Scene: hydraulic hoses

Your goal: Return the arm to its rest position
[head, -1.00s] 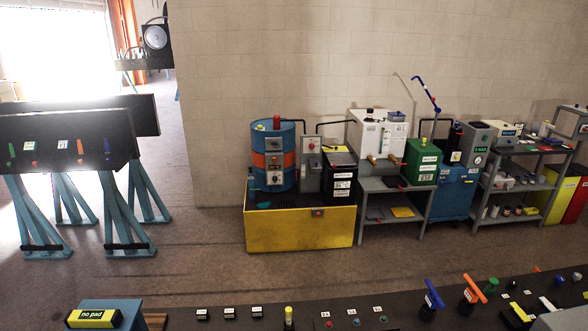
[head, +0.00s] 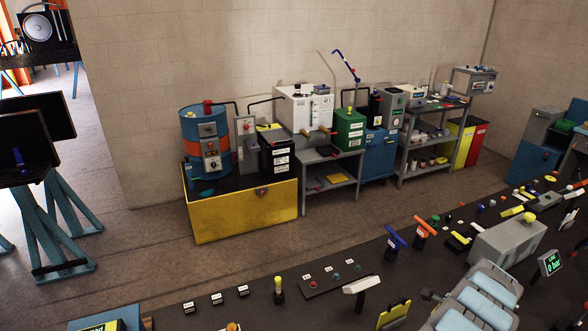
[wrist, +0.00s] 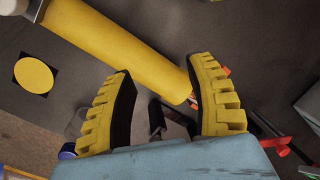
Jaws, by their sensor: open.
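My gripper (wrist: 163,72) shows in the wrist view as two yellow ridged fingers with black inner pads. The fingers stand wide apart, and I see nothing clamped between them. A yellow cylinder (wrist: 125,42) lies beyond the fingertips and runs from upper left toward the right finger; I cannot tell how far off it is. In the head view, pale blue rounded parts at the lower right look like my arm (head: 480,292). My fingers cannot be made out there.
The dark bench (head: 330,255) carries blue (head: 397,237) and orange (head: 426,225) T-handles, a grey box (head: 508,247) and a display reading 0 bar (head: 550,263). A yellow bin (head: 240,212) and shelves stand by the wall. Floor between bench and wall is clear.

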